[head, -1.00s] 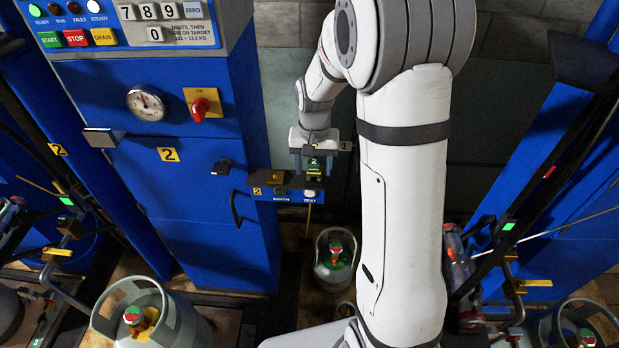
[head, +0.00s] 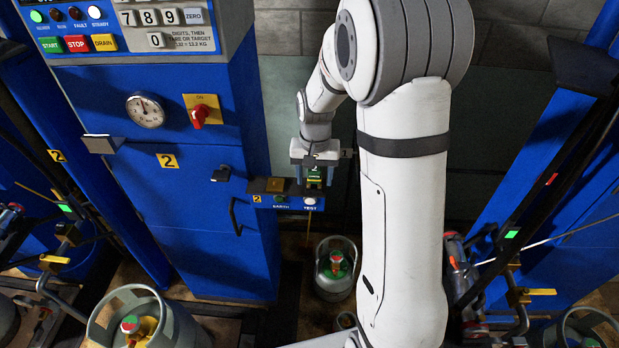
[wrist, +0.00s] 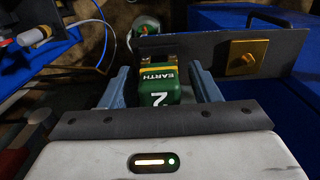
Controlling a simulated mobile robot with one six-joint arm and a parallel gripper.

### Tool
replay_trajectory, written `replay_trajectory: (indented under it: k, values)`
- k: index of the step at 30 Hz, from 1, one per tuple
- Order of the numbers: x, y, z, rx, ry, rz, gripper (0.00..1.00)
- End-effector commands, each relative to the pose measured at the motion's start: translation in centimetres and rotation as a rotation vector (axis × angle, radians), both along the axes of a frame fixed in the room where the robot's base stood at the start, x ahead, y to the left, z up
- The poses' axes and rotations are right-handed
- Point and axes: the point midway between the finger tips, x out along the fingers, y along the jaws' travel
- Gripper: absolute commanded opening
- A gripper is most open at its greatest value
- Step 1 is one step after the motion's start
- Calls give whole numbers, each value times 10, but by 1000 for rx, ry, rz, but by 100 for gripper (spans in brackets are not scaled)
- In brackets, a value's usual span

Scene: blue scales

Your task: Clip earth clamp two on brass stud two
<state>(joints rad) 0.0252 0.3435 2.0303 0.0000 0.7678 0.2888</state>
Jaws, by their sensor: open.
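Earth clamp two (wrist: 160,90) is green with a yellow band, marked EARTH and 2 in the wrist view. It lies between the fingers of my gripper (wrist: 160,70), which is open, with a finger on each side. The clamp's far end meets a grey plate near its left end; the contact is dark. A brass square with a raised piece (wrist: 247,58), possibly brass stud two, sits on that plate, right of the clamp. In the head view, the clamp (head: 314,177) is between my gripper's fingers (head: 313,182), right of the brass piece (head: 267,185).
The blue bracket under the plate carries a yellow 2 label, a green EARTH button (head: 280,198) and a white TEST button (head: 310,201). A blue cabinet (head: 200,240) stands left. A gas cylinder (head: 335,282) stands below. A blue cable (wrist: 105,45) lies left in the wrist view.

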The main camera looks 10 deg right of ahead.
Motion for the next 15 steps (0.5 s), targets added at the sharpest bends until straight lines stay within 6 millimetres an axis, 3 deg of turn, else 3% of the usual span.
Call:
replay_trajectory:
  k: [15]
  values:
    - [0,0,0,0,0,-1,56]
